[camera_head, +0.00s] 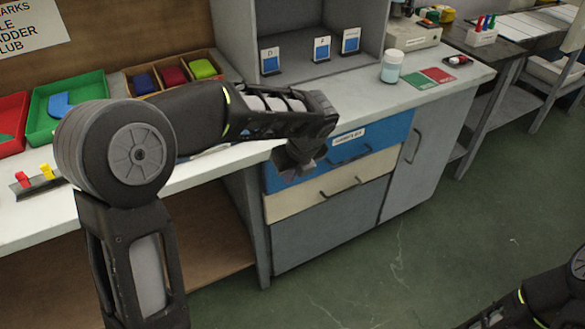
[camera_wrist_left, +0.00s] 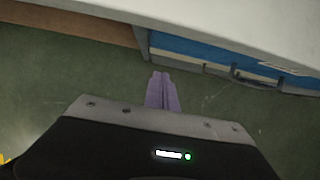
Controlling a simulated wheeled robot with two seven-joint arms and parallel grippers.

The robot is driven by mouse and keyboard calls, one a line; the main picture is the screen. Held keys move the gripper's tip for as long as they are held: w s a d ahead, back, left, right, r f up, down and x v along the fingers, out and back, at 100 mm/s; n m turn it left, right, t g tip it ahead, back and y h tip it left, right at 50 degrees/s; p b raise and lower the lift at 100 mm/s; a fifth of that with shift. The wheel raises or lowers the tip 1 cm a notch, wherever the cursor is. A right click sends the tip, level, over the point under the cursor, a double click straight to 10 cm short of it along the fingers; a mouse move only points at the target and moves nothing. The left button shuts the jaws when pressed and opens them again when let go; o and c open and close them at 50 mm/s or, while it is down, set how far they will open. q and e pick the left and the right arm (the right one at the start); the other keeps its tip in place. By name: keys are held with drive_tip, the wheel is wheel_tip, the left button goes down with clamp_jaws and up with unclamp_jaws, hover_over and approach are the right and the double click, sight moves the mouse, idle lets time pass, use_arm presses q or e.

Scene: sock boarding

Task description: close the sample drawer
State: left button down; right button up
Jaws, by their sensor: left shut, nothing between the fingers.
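The sample drawer (camera_head: 388,131) is the blue top drawer of the grey cabinet, with a white label and a dark bar handle. It looks about level with the cream drawer below, though my arm covers its left part and I cannot tell whether a small gap remains. My left gripper (camera_head: 293,168) is shut and empty, pointing down in front of the drawer's left end. In the left wrist view its fingers (camera_wrist_left: 161,90) are together over the floor, apart from the blue front (camera_wrist_left: 190,52). Only part of my right arm shows at the lower right; its gripper is out of frame.
The white worktop (camera_head: 450,72) carries a jar (camera_head: 391,67), green and red cards and a grey shelf unit. Red and green trays (camera_head: 62,97) and a wooden box of coloured pouches stand at left. The green floor (camera_head: 450,210) before the cabinet is clear.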

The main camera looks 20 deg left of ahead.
use_arm(q)
drive_tip(key=w+a+f, duration=0.3)
drive_tip(key=a, duration=0.1)
drive_tip(key=shift+w+a+f+b, duration=0.15)
drive_tip(key=shift+w+f+b, duration=0.15)
drive_tip(key=shift+f, duration=0.1)
